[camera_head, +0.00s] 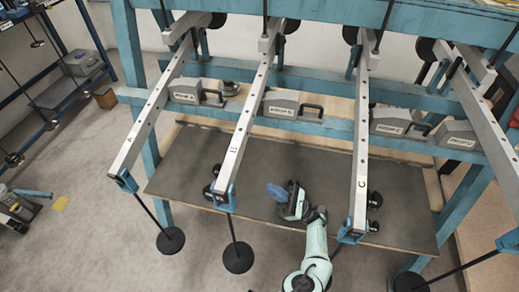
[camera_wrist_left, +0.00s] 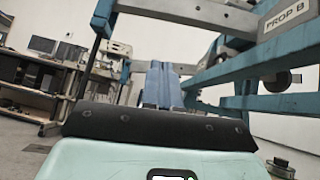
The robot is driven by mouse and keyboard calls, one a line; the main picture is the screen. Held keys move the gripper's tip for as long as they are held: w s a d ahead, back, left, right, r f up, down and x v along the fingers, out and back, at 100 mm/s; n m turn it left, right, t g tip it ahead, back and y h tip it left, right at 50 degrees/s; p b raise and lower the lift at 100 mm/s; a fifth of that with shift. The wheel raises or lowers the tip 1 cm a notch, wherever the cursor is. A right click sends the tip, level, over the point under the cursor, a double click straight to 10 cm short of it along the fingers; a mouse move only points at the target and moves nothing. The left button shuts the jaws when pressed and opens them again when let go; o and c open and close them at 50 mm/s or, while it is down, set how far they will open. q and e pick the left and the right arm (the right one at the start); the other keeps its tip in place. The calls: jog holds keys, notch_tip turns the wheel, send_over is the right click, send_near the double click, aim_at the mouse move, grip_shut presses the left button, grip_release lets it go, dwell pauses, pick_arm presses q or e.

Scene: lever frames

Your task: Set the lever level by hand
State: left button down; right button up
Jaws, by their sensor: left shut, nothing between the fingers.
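Several long grey lever bars run from the blue frame toward me. Lever A (camera_head: 150,112) is at left, lever B (camera_head: 247,118) in the middle and lever C (camera_head: 361,130) to its right. An unlettered-looking bar (camera_head: 487,125) is at far right. Blue brackets hold their near ends; black rods with round discs hang from several. Whether any bar is level I cannot tell. My left gripper (camera_head: 276,191) is between levers B and C, over the dark board, apart from both bars. Its blue fingers, also in the left wrist view (camera_wrist_left: 160,82), are shut and empty. My right gripper is out of view.
The dark board (camera_head: 180,170) lies under the levers. Grey labelled boxes with handles (camera_head: 283,104) sit along the blue crossbeam (camera_head: 335,127). Black weights (camera_head: 375,200) are beside lever C's near end. A "PROP B" sign (camera_wrist_left: 284,20) shows in the left wrist view. Shelving stands at left.

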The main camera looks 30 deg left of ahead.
pick_arm(q)
jog(key=p, duration=0.2)
send_near(239, 152)
jog(key=shift+s+a, duration=0.25)
jog(key=shift+a, duration=1.1)
jog(key=shift+s+a, duration=0.2)
jog(key=shift+a, duration=1.15)
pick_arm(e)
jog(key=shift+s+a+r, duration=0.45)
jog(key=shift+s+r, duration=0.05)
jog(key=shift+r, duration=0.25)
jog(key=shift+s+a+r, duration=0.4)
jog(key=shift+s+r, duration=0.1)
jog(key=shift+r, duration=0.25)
